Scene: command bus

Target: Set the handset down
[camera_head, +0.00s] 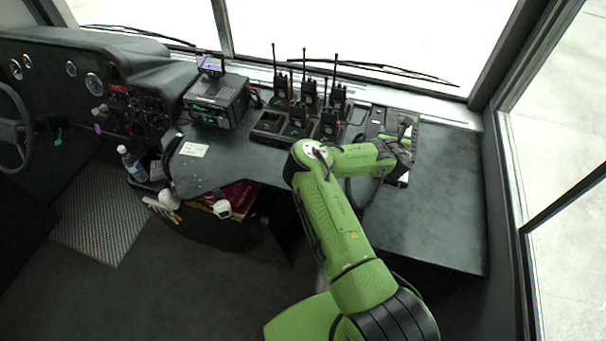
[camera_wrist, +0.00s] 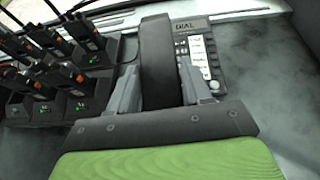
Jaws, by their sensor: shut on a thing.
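A black handset (camera_wrist: 157,62) stands out between the fingers of my gripper (camera_wrist: 157,88) in the wrist view. My gripper is shut on it, with one grey finger along each side. The desk phone base (camera_wrist: 203,68), with a "DIAL" label and a column of white keys, lies just right of the handset and partly behind it. In the head view, my gripper (camera_head: 404,150) is over the phone base (camera_head: 376,122) at the right of the counter. My arm covers much of the handset there. I cannot tell whether the handset touches the base.
Several handheld radios (camera_head: 309,92) with upright antennas stand in a charger left of my gripper. A radio unit (camera_head: 216,101) with a small screen stands further left. The counter (camera_head: 445,200) is clear to the right, below the windshield.

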